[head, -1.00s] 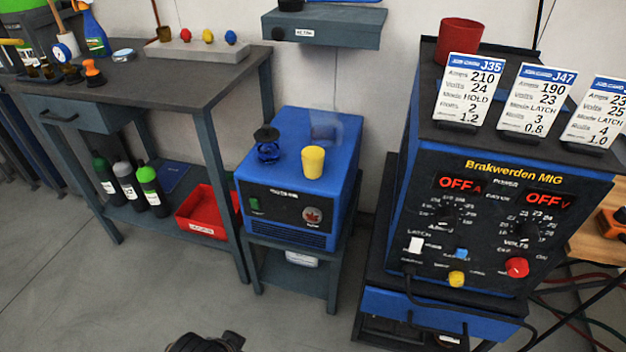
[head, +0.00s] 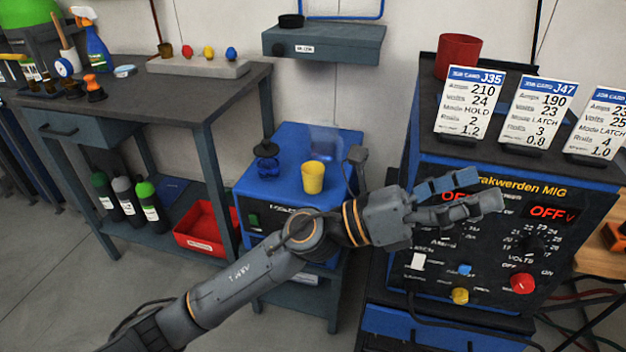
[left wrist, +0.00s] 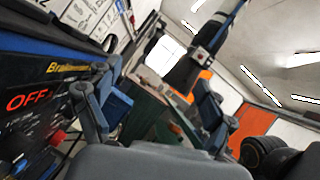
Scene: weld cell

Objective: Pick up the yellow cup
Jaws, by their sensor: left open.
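The yellow cup (head: 313,177) stands upright on top of the blue machine (head: 280,200) in the middle of the head view. My left gripper (head: 490,190) is open and empty, to the right of the cup and apart from it, in front of the welder's panel. My left arm crosses in front of the blue machine's lower front. In the left wrist view the open fingers (left wrist: 155,110) show with nothing between them, and the cup is not seen there. My right gripper is not in view.
A dark blue item (head: 266,165) stands left of the cup. The Brakwerden MIG welder (head: 500,240) rises at the right, with job cards (head: 470,103) and a red container (head: 458,57) on top. A grey shelf (head: 325,45) hangs behind. A workbench (head: 150,100) stands at the left.

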